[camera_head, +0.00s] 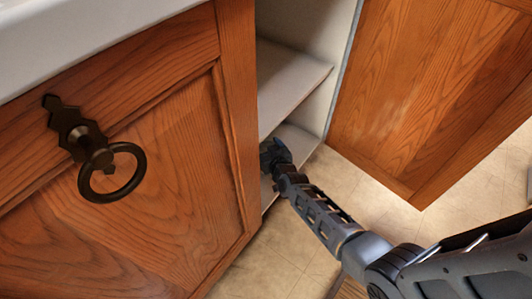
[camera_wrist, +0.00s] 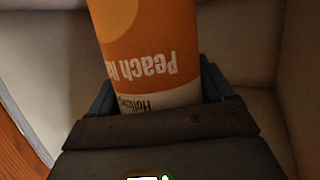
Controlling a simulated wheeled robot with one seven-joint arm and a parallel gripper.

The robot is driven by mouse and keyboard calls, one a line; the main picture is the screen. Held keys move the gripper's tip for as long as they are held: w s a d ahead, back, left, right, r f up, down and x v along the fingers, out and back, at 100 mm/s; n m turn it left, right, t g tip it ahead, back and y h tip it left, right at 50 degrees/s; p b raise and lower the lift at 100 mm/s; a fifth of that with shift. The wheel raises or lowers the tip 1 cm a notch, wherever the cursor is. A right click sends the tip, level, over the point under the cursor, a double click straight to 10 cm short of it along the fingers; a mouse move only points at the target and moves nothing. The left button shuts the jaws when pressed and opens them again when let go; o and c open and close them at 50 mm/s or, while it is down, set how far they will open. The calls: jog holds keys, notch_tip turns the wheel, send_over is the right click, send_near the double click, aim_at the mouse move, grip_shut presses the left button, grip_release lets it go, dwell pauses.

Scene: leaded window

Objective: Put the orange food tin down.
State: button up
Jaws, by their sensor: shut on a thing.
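The orange food tin (camera_wrist: 150,50) fills the upper middle of the wrist view. It has an orange label with a pale yellow shape, white lettering that looks upside down, and a white band with dark print. My gripper (camera_head: 272,154) is shut on the tin, with a finger on either side of it. In the head view my gripper reaches into the lower part of an open cabinet, below the middle shelf (camera_head: 290,84). The tin cannot be made out there. Whether the tin touches the cabinet floor (camera_head: 298,143) cannot be told.
The open wooden door (camera_head: 420,90) stands to the right of the opening. A closed wooden cabinet front (camera_head: 150,200) with a dark ring handle (camera_head: 112,172) is on the left, under a white counter (camera_head: 80,25). Pale walls surround the tin in the wrist view. Tiled floor lies below.

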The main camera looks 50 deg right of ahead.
jog(key=shift+f+b, duration=1.65)
jog(key=shift+f, duration=0.2)
jog(key=shift+f, duration=0.15)
jog(key=o, duration=1.3)
